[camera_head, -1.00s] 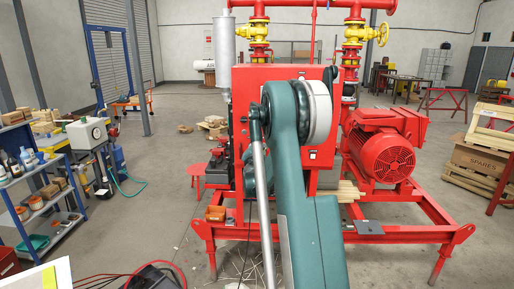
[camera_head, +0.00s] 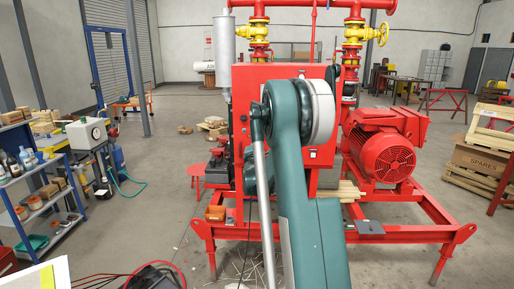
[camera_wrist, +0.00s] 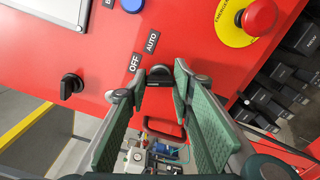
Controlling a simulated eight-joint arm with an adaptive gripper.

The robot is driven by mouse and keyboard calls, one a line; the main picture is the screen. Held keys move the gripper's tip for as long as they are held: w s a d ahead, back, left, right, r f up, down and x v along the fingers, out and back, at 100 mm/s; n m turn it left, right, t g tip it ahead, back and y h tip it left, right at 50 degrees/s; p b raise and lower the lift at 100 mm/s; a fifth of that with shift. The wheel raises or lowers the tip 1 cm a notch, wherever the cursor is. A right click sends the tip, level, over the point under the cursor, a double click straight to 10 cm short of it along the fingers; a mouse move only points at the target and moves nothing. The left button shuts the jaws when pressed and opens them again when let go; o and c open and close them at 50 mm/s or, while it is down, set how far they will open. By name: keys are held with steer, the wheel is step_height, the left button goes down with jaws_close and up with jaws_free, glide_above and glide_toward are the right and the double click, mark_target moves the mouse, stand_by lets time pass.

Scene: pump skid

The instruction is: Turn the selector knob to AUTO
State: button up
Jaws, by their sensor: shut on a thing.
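The red control panel (camera_wrist: 100,45) fills the upper wrist view; the red cabinet also shows in the head view (camera_head: 245,80). The black selector knob (camera_wrist: 160,75) sits between the fingertips of my gripper (camera_wrist: 158,86), close to the OFF label (camera_wrist: 134,63) and the AUTO label (camera_wrist: 152,42). The green-padded fingers are shut on the knob, one on each side. The fingers partly cover it, and its exact pointing direction is hard to tell. In the head view my arm hides the gripper and the knob.
A second black knob (camera_wrist: 70,86) is left of the gripper on the panel. A red emergency stop (camera_wrist: 262,17) on a yellow disc is at upper right, and a blue button (camera_wrist: 131,4) at the top. A red motor (camera_head: 385,150) stands right of the cabinet.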

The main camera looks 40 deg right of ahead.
steer(key=m+b, duration=0.2)
steer(key=m, duration=1.2)
stand_by(0.5)
steer(key=o, duration=0.9)
steer(key=shift+s+a, duration=0.15)
steer(key=shift+v, duration=5.8)
steer(key=shift+r, duration=0.1)
